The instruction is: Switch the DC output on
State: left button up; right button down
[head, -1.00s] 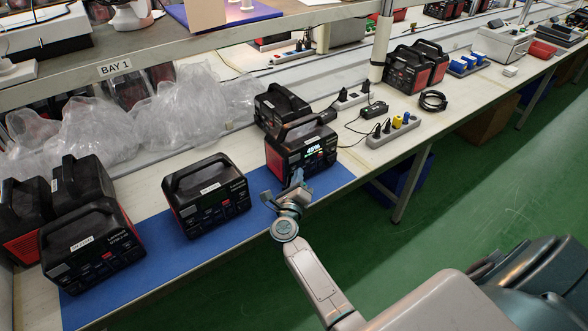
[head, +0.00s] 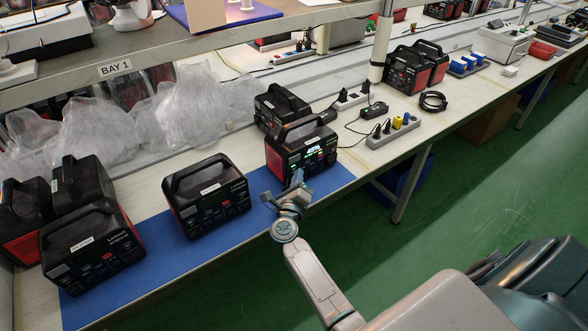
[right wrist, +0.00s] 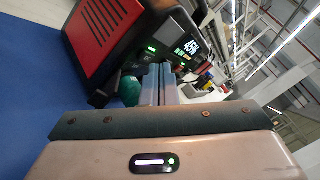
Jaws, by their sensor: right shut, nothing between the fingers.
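A black and red power station (head: 283,155) stands at the right end of the blue mat, its front display lit and reading 45%. It also shows in the right wrist view (right wrist: 100,35), turned on its side, with small green lights on its front near the lit screen. My right gripper (head: 297,178) is shut and empty, its fingertips close to the lower front of this station. In the right wrist view the shut fingers (right wrist: 160,82) reach the front panel; whether they touch it is unclear, and they hide part of it. My left gripper is not in view.
Another power station (head: 205,195) stands on the blue mat (head: 150,283), with more at left and behind. A power strip (head: 393,132) with plugs, an adapter (head: 374,110) and a coiled cable (head: 433,101) lie to the right. A shelf (head: 180,62) overhangs the bench's back.

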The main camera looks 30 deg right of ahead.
jog(key=shift+s, duration=0.5)
jog(key=shift+s, duration=0.1)
jog(key=s, duration=0.1)
jog(key=s+p, duration=0.1)
jog(key=s, duration=0.1)
jog(key=shift+s+d+r, duration=0.1)
jog(key=shift+d, duration=0.1)
jog(key=s, duration=0.2)
jog(key=shift+s+d+p, duration=0.1)
jog(key=shift+s+p, duration=0.2)
jog(key=shift+p, duration=0.1)
